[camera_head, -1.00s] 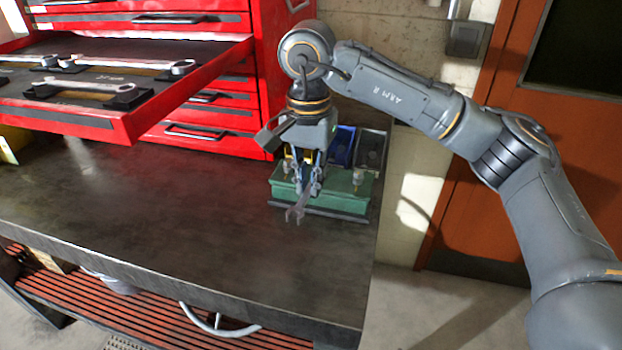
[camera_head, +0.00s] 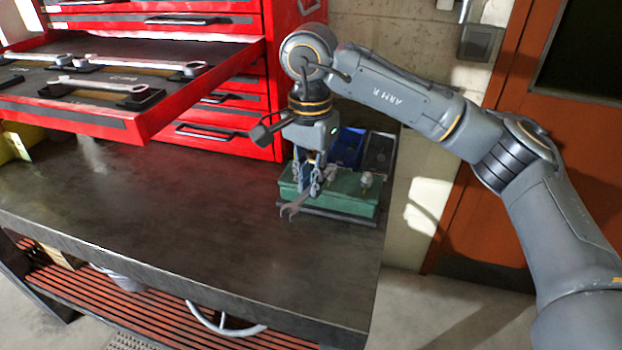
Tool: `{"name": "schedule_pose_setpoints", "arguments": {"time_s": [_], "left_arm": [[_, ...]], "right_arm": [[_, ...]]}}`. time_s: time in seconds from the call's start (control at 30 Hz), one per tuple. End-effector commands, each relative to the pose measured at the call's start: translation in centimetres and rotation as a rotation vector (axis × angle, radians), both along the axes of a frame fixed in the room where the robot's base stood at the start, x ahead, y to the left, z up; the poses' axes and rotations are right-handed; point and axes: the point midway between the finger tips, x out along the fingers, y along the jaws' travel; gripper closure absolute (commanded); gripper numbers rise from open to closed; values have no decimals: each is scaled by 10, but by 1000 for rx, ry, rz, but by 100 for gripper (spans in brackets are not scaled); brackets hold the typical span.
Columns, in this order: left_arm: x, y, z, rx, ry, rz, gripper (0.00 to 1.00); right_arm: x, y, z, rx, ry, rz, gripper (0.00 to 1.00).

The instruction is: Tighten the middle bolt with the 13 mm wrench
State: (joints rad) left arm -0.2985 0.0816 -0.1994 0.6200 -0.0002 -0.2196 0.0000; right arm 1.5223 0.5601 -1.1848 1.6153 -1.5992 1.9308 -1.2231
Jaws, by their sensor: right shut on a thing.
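My right gripper (camera_head: 308,186) points down over the green block (camera_head: 345,203) near the right end of the workbench. It is shut on a grey wrench (camera_head: 291,209), whose open jaw sticks out toward the front of the block. The size mark of this wrench cannot be read. A bolt (camera_head: 366,180) stands up on the right part of the block, and another, at the left end, shows only in part. The middle bolt is hidden behind my gripper, so I cannot tell whether the wrench touches it. My left gripper is not in view.
A red tool chest (camera_head: 225,118) stands behind, its open drawer (camera_head: 150,126) holding several wrenches (camera_head: 100,88) and jutting over the bench. A blue bin (camera_head: 348,148) and a dark bin (camera_head: 379,153) stand behind the block. The workbench (camera_head: 190,230) is clear in front.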

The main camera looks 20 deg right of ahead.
Motion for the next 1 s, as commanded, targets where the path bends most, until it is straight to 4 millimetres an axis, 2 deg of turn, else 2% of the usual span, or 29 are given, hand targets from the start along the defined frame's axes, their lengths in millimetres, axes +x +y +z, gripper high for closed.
{"name": "schedule_pose_setpoints", "arguments": {"time_s": [1.0], "left_arm": [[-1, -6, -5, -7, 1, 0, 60]], "right_arm": [[-7, -6, 0, 0, 1, 122, 100]]}}
